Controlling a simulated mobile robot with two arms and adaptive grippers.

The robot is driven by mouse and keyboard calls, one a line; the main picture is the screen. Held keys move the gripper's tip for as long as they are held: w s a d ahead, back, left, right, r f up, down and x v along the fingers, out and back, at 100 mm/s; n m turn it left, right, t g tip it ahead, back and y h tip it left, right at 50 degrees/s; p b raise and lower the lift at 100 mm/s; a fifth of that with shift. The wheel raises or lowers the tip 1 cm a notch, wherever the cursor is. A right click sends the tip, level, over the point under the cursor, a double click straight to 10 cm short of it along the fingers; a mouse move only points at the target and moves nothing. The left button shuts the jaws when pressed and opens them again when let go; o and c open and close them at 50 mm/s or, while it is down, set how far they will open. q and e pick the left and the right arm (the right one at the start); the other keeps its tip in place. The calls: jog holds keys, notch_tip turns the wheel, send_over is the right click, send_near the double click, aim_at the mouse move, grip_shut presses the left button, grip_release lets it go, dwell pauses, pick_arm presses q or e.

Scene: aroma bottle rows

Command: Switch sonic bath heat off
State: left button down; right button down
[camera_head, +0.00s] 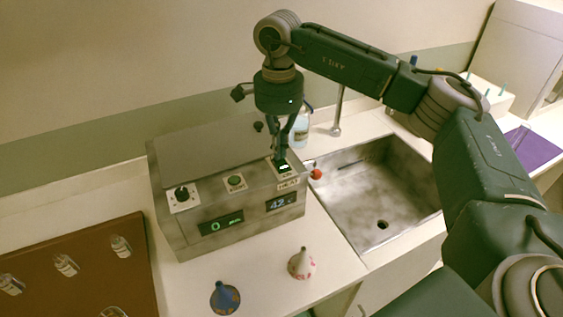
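The sonic bath (215,170) is a grey metal box on the counter, left of the sink. Its sloped front carries a dark knob (182,194) at left, a green button (235,181) in the middle and a heat switch (284,168) at right with a lit green part. Below are two displays, a left one (221,223) reading 0 and a right one (281,202) reading 42. My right gripper (281,156) points down directly over the heat switch, fingers together and empty. Its tips are at or just above the switch; contact is unclear. My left gripper is out of view.
A metal sink (382,190) with a faucet (337,112) lies to the right. A red ball-shaped thing (316,174) is at its left rim. A blue funnel (224,297) and a white funnel-shaped piece (302,263) stand in front. A brown tray (95,245) holds several bottles at left.

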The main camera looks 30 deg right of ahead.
jog(key=shift+f+b, duration=0.5)
jog(key=shift+f, duration=0.25)
jog(key=shift+r, duration=0.2)
jog(key=shift+r+p, duration=0.6)
jog(key=shift+p, duration=0.05)
jog(key=shift+r+p, duration=1.8)
jog(key=shift+r, duration=1)
jog(key=shift+f, duration=0.1)
